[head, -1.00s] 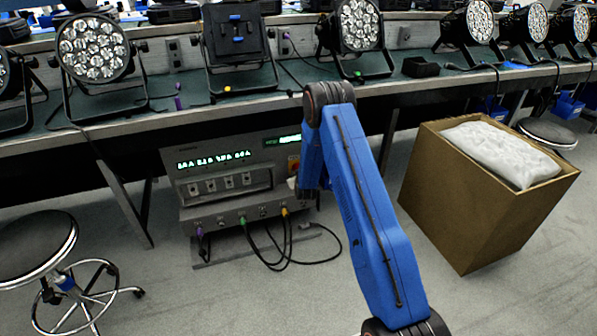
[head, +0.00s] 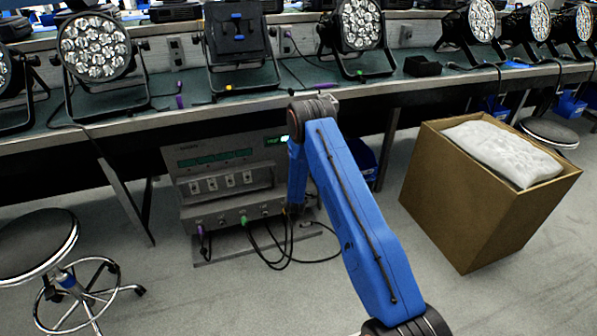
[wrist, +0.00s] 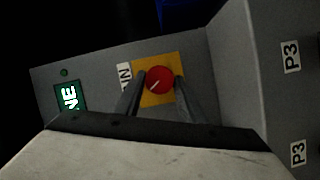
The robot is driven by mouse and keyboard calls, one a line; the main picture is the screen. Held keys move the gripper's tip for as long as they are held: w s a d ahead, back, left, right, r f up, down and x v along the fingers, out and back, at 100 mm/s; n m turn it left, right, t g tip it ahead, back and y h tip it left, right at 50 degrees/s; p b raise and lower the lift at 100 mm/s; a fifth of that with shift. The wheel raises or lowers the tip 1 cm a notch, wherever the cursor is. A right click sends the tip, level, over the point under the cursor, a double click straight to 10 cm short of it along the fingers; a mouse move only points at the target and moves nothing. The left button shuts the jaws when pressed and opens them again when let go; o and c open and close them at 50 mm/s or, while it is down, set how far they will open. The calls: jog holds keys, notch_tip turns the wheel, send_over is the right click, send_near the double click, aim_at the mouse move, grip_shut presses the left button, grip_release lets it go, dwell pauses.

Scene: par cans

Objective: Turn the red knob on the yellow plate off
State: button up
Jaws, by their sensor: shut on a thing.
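The red knob (wrist: 158,79) sits on the yellow plate (wrist: 173,60) in the wrist view. A small pale mark shows on the lower left of the knob. My gripper (wrist: 160,80) has one finger on each side of the knob and is shut on it. The plate is on the grey face of the rack unit (head: 222,180) under the bench. In the head view my blue arm hides the knob, the plate and the fingers.
A lit green display (wrist: 69,97) is left of the plate. Cables run from the unit's lower front to the floor. A cardboard box (head: 450,205) stands right, a stool (head: 38,245) left. The bench edge (head: 240,104) overhangs the unit.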

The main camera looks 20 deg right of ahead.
jog(key=shift+f+n+t, duration=0.1)
jog(key=shift+n+t, duration=0.2)
jog(key=shift+n, duration=0.4)
jog(key=o, duration=1)
jog(key=shift+o, duration=0.2)
jog(key=shift+s, duration=0.1)
jog(key=v, duration=1.7)
jog(key=shift+a, duration=0.25)
jog(key=shift+f, duration=0.1)
